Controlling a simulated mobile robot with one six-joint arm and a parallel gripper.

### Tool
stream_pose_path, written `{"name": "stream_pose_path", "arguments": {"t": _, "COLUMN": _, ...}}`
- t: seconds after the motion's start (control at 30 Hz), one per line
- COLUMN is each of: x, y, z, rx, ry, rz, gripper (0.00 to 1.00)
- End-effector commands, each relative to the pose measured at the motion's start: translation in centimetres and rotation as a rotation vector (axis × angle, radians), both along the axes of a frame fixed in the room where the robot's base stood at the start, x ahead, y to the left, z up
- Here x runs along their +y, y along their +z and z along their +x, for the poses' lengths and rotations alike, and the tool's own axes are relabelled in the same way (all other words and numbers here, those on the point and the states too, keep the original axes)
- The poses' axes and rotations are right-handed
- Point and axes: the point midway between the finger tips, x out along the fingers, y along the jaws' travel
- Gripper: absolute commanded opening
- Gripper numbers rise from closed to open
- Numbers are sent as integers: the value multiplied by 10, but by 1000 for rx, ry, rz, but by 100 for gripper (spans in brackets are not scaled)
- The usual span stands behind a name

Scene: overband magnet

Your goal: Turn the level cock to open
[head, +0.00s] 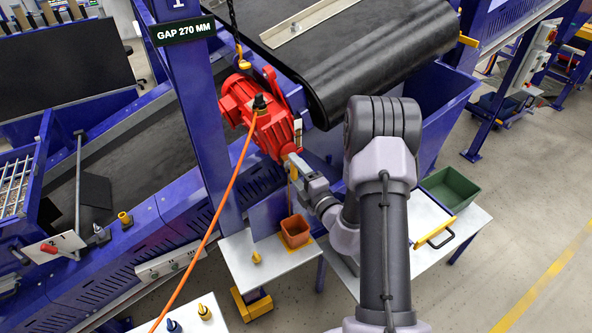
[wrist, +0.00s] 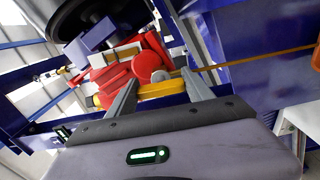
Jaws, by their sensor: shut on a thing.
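The red gear motor (head: 262,115) hangs beside the belt's end drum and also fills the middle of the wrist view (wrist: 128,72). At its lower end is the level cock, whose yellow handle (wrist: 160,90) lies crosswise in the wrist view beside a grey round boss. My gripper (wrist: 160,80) is shut on this handle, one finger at each side. In the head view my gripper (head: 297,166) reaches the motor's lower end and mostly hides the cock. A thin amber line (wrist: 250,60), like a stream of oil, runs from the cock towards an orange cup (head: 295,231).
The cup stands on a small white table (head: 250,270) with a yellow-tipped piece (head: 257,257). An orange cable (head: 228,190) hangs down from the motor. A blue post (head: 190,100) stands left. A green bin (head: 450,190) is right of my arm.

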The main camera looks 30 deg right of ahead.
Motion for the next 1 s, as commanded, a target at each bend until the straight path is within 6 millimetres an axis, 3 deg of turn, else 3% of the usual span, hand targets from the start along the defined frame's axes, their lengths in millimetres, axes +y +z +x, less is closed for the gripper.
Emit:
{"name": "stream_pose_path", "arguments": {"t": 0.1, "x": 0, "y": 1, "z": 0, "rx": -2, "ry": 0, "rz": 1, "gripper": 20}}
{"name": "stream_pose_path", "arguments": {"t": 0.13, "x": 0, "y": 1, "z": 0, "rx": -2, "ry": 0, "rz": 1, "gripper": 64}}
{"name": "stream_pose_path", "arguments": {"t": 0.23, "x": 0, "y": 1, "z": 0, "rx": -2, "ry": 0, "rz": 0, "gripper": 82}}
{"name": "stream_pose_path", "arguments": {"t": 0.53, "x": 0, "y": 0, "z": -1, "rx": 0, "ry": 0, "rz": 0, "gripper": 82}}
{"name": "stream_pose_path", "arguments": {"t": 0.63, "x": -1, "y": 0, "z": -11, "rx": 1, "ry": -2, "rz": 0, "gripper": 82}}
{"name": "stream_pose_path", "arguments": {"t": 0.77, "x": -3, "y": -1, "z": -42, "rx": 2, "ry": -4, "rz": 1, "gripper": 82}}
{"name": "stream_pose_path", "arguments": {"t": 1.0, "x": -6, "y": -2, "z": -117, "rx": 1, "ry": -7, "rz": 4, "gripper": 82}}
